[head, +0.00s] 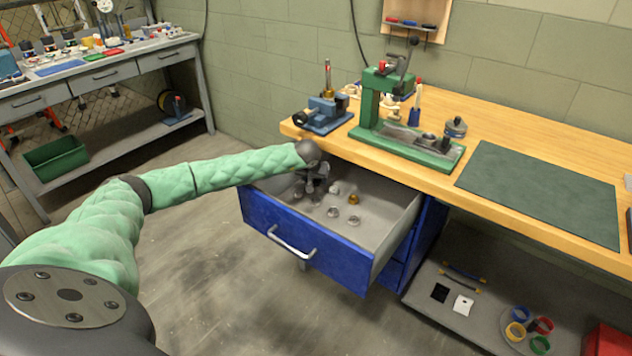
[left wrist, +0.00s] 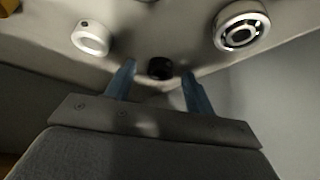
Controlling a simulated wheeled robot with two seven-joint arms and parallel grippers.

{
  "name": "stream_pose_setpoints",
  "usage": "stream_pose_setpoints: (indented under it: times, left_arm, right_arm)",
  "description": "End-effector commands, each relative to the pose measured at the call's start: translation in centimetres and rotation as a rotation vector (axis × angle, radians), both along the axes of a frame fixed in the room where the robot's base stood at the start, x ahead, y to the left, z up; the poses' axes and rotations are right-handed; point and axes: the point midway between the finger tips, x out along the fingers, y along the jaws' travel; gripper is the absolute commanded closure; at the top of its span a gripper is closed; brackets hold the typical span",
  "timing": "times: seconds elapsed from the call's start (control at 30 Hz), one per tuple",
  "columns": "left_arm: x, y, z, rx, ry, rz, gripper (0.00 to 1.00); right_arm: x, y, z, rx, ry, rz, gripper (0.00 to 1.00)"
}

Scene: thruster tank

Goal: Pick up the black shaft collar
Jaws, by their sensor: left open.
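The black shaft collar (left wrist: 160,68) lies on the drawer floor. In the left wrist view it shows between and just beyond my left gripper's fingertips (left wrist: 156,78). My left gripper is open, with one blue finger on each side of the collar's line. In the head view my left gripper (head: 318,186) reaches down into the open blue drawer (head: 318,258) near its back left. I cannot make out the black collar in the head view, where the gripper covers that area. My right gripper is not in view.
A silver collar (left wrist: 90,38) and a bearing (left wrist: 241,27) lie near the black collar. A brass piece (head: 353,199) and several metal rings are also in the drawer. The wooden bench (head: 440,178) overhangs its back, carrying a green press (head: 400,140).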

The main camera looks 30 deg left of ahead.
Motion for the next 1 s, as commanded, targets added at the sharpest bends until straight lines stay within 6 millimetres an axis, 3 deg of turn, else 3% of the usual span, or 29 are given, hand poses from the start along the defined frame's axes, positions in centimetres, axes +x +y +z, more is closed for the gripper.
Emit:
stream_pose_setpoints:
  times: [0.27,0.5,0.53,0.83,1.0]
  left_arm:
    - [0.1,0.1,-0.2,0.000,0.000,0.000,0.46]
    - [0.1,0.1,-0.2,0.000,0.000,0.001,0.91]
    - [0.1,0.1,-0.2,0.000,0.000,0.001,0.94]
    - [0.1,-0.1,-0.1,-0.001,-0.001,0.000,0.94]
    - [-0.6,-1.1,1.2,-0.001,-0.001,0.000,0.94]
  right_arm:
    - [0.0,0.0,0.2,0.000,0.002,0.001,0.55]
    - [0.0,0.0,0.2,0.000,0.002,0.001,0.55]
    - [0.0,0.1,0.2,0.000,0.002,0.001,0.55]
    - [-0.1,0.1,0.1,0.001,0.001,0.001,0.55]
    - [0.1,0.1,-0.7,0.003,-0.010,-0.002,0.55]
